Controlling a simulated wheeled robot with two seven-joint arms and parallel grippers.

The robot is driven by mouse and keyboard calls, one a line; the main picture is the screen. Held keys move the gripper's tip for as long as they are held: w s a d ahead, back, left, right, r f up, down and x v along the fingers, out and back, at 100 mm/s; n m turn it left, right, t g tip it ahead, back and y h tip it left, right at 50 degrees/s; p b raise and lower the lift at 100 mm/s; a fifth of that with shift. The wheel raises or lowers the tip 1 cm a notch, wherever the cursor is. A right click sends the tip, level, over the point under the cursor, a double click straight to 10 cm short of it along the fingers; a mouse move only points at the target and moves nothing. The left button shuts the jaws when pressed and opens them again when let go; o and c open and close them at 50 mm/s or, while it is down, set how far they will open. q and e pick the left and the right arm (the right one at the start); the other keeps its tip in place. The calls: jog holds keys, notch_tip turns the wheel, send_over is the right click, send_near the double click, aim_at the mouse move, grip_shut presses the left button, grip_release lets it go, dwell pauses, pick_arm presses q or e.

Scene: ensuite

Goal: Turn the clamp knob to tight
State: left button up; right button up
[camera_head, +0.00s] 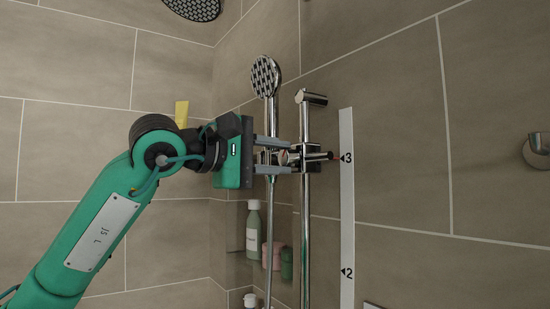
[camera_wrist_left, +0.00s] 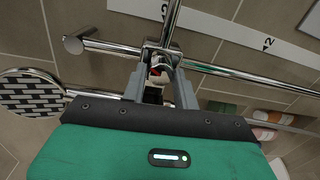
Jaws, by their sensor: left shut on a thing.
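The chrome clamp (camera_head: 312,157) sits on the vertical shower rail (camera_head: 305,220), level with the 3 on the white scale strip (camera_head: 347,215). In the wrist view the clamp (camera_wrist_left: 160,53) is just beyond my fingertips. My left gripper (camera_head: 284,157) comes in from the left, and its two fingers are shut on the clamp knob (camera_wrist_left: 156,73), which shows a dark and red part between them. The fingers hide much of the knob, so its turned position cannot be told. My right gripper is not in view.
A hand shower (camera_head: 265,77) stands close left of the rail, its thin chrome pipe or hose (camera_head: 269,235) running down behind my gripper. A chrome fitting (camera_head: 540,150) is at far right.

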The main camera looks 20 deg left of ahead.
pick_arm(q)
jog(key=shift+m, duration=1.3)
jog(key=o, duration=1)
jog(key=shift+c, duration=0.2)
jog(key=shift+s+a, duration=0.3)
jog(key=shift+s, duration=0.1)
jog(key=b+v, duration=0.3)
jog(key=v, duration=0.9)
jog(key=shift+s, duration=0.45)
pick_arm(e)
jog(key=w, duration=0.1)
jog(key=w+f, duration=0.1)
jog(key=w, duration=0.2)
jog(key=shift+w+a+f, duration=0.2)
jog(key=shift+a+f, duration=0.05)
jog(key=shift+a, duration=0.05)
